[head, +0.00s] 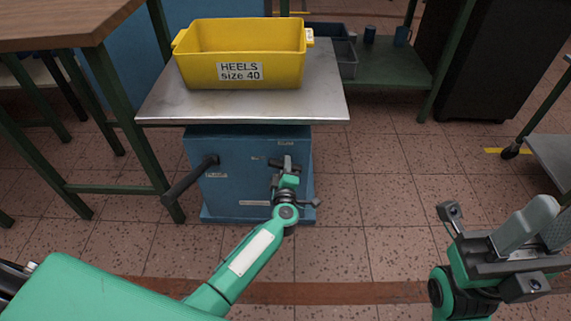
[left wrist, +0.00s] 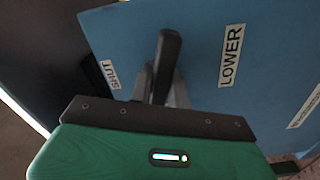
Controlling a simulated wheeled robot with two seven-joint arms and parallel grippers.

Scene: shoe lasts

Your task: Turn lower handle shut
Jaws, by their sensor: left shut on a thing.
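A blue cabinet (head: 235,190) stands under a metal tabletop, with a small dark handle (head: 274,162) on the right of its front. My left gripper (head: 288,165) is at that handle and shut on it. In the left wrist view the black handle (left wrist: 166,60) stands between the grey fingers, beside a label reading LOWER (left wrist: 232,55). A label reading SHUT (left wrist: 110,74) is to its left. The fingers hide part of the handle's base. My right gripper (head: 540,225) is at the right, away from the cabinet; its finger gap is unclear.
A long black lever (head: 188,180) sticks out from the cabinet's left side of the front. A yellow bin (head: 240,50) labelled HEELS size 40 stands on the metal tabletop (head: 170,105). A wooden bench (head: 60,25) with green legs is at left. The tiled floor right of the cabinet is clear.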

